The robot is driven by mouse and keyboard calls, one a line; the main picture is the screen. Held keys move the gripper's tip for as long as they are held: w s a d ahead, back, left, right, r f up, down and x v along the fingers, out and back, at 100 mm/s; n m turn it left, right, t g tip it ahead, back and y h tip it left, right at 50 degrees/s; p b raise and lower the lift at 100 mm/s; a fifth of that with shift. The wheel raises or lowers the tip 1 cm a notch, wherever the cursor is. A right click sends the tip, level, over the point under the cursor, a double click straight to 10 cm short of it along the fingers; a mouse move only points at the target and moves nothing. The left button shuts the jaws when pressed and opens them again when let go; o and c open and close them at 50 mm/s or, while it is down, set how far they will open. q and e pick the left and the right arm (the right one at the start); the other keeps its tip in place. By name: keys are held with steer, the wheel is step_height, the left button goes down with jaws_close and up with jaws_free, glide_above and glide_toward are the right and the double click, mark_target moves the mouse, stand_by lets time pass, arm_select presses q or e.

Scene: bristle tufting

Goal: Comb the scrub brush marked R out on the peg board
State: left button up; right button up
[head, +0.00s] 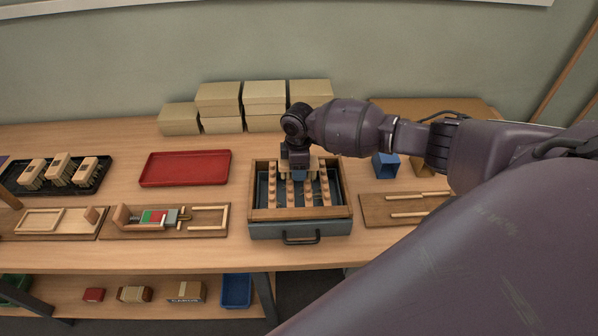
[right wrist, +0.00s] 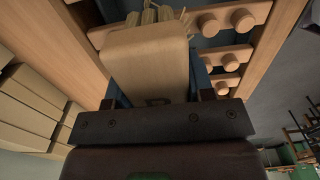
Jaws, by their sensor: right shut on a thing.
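The peg board (head: 341,212) is a wooden frame with rows of round pegs on slats, standing over a grey tray with a handle. My right gripper (head: 299,176) points down over the back part of the pegs. It is shut on a pale wooden scrub brush (right wrist: 148,58), whose bristles show at its far end beside the pegs (right wrist: 208,25). In the head view the gripper hides most of the brush. I cannot read a mark on it, nor tell if the bristles touch the pegs. My left gripper is not in view.
A black tray (head: 66,188) with several wooden brush blocks stands far left. An empty red tray (head: 186,168) lies left of the peg board. Wooden fixtures (head: 165,232) line the front left. Cardboard boxes (head: 219,98) stand behind, and a blue bin (head: 385,166) stands right.

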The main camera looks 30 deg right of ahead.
steer(key=shift+w+d+r+b, duration=0.1)
steer(key=shift+w+d+b, duration=0.3)
steer(key=shift+w, duration=0.55)
steer(key=shift+d+r+p, duration=0.1)
steer(key=shift+r+p, duration=0.85)
steer(key=shift+r, duration=2.1)
